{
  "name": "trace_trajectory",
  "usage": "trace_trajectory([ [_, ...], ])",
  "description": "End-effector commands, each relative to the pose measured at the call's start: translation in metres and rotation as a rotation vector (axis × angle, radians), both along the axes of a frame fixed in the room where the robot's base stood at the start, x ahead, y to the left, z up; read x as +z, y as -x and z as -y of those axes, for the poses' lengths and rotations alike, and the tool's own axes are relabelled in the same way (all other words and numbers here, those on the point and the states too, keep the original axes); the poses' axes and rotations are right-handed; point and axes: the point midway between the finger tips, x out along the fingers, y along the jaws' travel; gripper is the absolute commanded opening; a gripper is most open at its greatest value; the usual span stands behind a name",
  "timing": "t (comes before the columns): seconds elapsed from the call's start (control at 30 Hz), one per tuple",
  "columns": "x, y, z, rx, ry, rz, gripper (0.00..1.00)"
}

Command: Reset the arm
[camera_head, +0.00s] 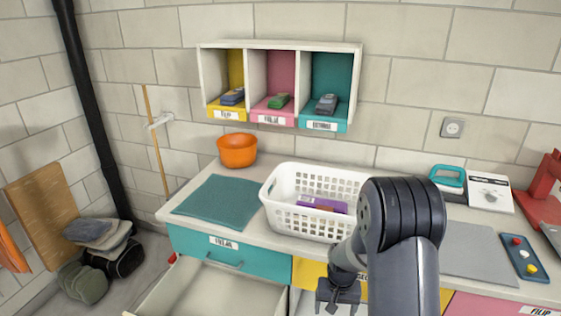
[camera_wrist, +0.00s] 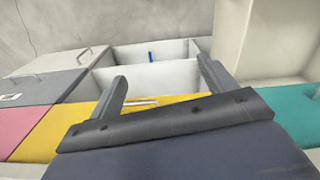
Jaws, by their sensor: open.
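My gripper (camera_head: 338,302) hangs low at the bottom centre of the head view, in front of the yellow drawer front (camera_head: 306,272) and below the counter edge. In the wrist view my gripper (camera_wrist: 162,70) has its two fingers spread wide, with nothing between them. My arm covers part of the counter and of the white basket's right side in the head view.
An open, empty-looking drawer (camera_head: 215,290) juts out at lower left. The counter bears a white basket (camera_head: 290,220) with a purple item (camera_head: 322,203), a teal mat (camera_head: 222,202) and an orange pot (camera_head: 237,150). A three-bay shelf (camera_head: 355,60) hangs above.

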Motion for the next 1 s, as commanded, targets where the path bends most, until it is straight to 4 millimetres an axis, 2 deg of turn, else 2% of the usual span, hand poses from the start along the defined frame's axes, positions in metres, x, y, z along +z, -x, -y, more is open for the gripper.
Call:
trace_trajectory([
  [0.03, -0.014, 0.003, 0.0, 0.007, 0.0, -0.003, 0.79],
  [0.1, -0.028, 0.005, 0.0, 0.016, 0.0, -0.003, 0.79],
  [0.6, -0.12, 0.03, 0.0, 0.082, 0.0, -0.002, 0.79],
  [0.8, -0.139, 0.037, 0.0, 0.097, 0.0, -0.001, 0.79],
  [1.0, -0.144, 0.039, 0.0, 0.103, 0.0, 0.001, 0.79],
])
